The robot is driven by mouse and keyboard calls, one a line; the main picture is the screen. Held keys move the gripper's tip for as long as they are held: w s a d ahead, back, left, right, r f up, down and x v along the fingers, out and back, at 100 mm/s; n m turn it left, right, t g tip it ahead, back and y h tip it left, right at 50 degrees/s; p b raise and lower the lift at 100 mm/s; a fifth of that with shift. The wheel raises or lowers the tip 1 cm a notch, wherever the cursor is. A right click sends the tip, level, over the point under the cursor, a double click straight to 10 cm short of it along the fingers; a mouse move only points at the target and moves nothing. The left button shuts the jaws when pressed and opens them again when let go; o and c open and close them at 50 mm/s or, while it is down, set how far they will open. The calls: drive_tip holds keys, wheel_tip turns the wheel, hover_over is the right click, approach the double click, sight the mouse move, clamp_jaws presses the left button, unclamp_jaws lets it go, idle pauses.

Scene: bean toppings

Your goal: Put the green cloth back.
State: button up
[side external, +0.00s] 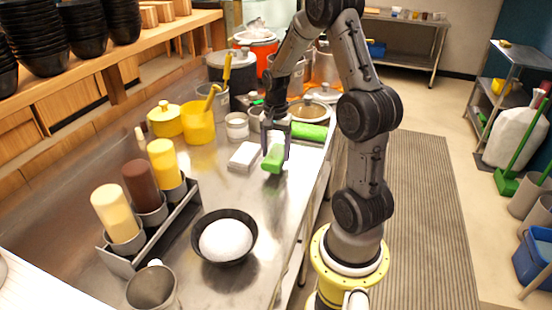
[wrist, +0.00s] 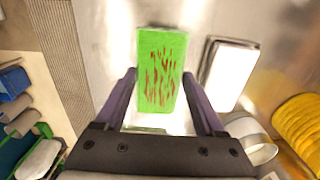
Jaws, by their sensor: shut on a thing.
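A green cloth (side external: 273,160), shaped like a block, is between the fingers of my gripper (side external: 275,146). In the wrist view the green cloth (wrist: 160,72) has red streaks on its face, and the fingers of my gripper (wrist: 161,92) are shut on its sides. It is over the steel counter; I cannot tell whether it touches the surface. A second green item (side external: 309,131) lies just behind and to the right in the side view.
A white block (side external: 245,155) lies close to the left of my gripper; it also shows in the wrist view (wrist: 229,73). A black bowl (side external: 252,254) with white contents and a rack (side external: 165,232) of sauce bottles stand nearer. Yellow containers (side external: 199,125) and pots stand behind. Counter between bowl and cloth is clear.

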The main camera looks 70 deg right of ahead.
sight(276, 154)
drive_tip(key=shift+f, duration=1.4)
drive_tip(key=shift+f, duration=0.1)
drive_tip(key=o, duration=1.2)
drive_tip(key=shift+o, duration=0.2)
